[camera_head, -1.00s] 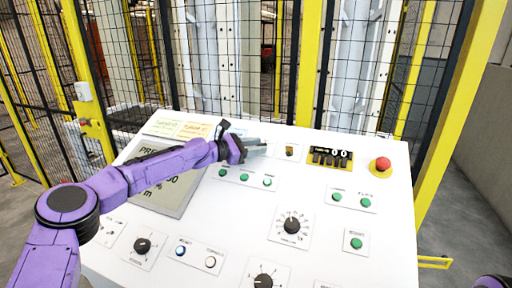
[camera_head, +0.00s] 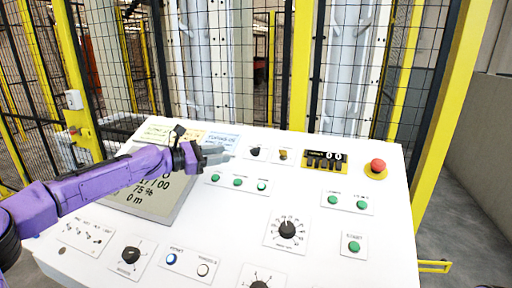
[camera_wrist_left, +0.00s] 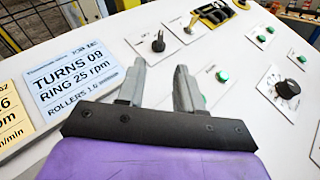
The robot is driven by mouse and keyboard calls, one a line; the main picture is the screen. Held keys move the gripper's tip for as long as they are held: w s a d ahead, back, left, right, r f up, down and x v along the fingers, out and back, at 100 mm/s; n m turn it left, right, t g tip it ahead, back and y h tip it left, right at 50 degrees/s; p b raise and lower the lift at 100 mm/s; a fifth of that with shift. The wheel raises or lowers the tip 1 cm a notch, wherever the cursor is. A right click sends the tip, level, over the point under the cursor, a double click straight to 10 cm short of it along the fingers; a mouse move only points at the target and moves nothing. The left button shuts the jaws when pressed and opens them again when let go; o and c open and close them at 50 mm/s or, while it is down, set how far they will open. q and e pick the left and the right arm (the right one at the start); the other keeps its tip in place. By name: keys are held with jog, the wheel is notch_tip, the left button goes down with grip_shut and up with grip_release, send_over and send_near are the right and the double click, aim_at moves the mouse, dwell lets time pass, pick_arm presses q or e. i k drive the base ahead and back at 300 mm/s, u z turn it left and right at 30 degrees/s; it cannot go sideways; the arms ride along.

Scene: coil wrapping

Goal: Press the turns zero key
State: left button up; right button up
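I cannot read which key is labelled turns zero. My left gripper (camera_head: 217,154) is open and empty over the upper left of the panel, left of the counter and apart from it. In the left wrist view its two fingers (camera_wrist_left: 158,78) are spread, pointing toward the black selector knob (camera_wrist_left: 158,42). My right gripper is not in view.
The sloped white panel (camera_head: 225,215) carries green buttons (camera_head: 238,182), a dial (camera_head: 287,229), a yellow switch (camera_head: 283,155) and a red mushroom button (camera_head: 377,165). A display card (camera_wrist_left: 68,76) reads TURNS 09. A mesh fence with yellow posts (camera_head: 301,75) stands behind.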

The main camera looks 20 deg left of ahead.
aim_at(203, 270)
jog(key=k, duration=1.5)
